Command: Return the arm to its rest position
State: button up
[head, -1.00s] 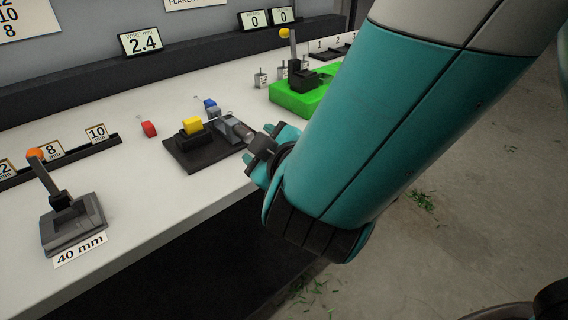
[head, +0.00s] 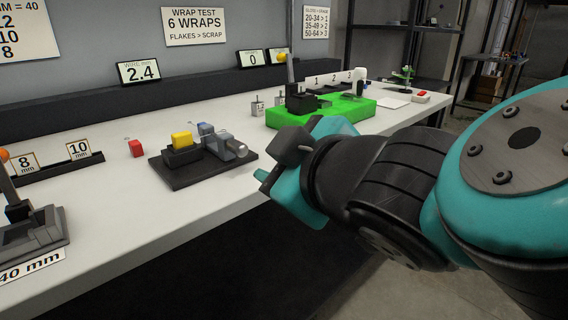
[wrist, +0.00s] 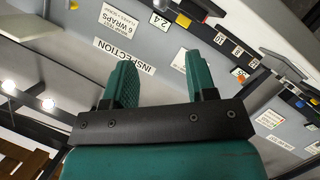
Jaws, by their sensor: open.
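My arm reaches in from the right in the head view, with its teal and black links in front of the bench's front edge. My gripper (wrist: 160,82) shows in the wrist view as two teal fingers standing well apart, with nothing between them. In the head view the teal gripper body sits just off the front edge of the bench, right of the black fixture, and its fingertips are hard to make out. The wrist view is tilted and looks toward the wall and its INSPECTION sign (wrist: 124,56).
A shelf rack (head: 405,27) stands behind. Floor lies in front.

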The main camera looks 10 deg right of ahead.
jog(key=shift+d, duration=0.1)
jog(key=s+d+f+m+g+h, duration=0.1)
jog(key=d+f+m+g+h, duration=0.25)
jog(key=d+f+g, duration=0.35)
jog(key=s+d+f+m+g+y, duration=0.2)
jog(key=s+g+y, duration=0.1)
jog(key=s+g, duration=0.55)
notch_tip(320, 180, up, 20)
jog(key=s+t+p, duration=0.1)
jog(key=p, duration=1.9)
jog(key=shift+s+d+t, duration=0.15)
jog(key=shift+s+t, duration=0.15)
jog(key=shift+t, duration=0.05)
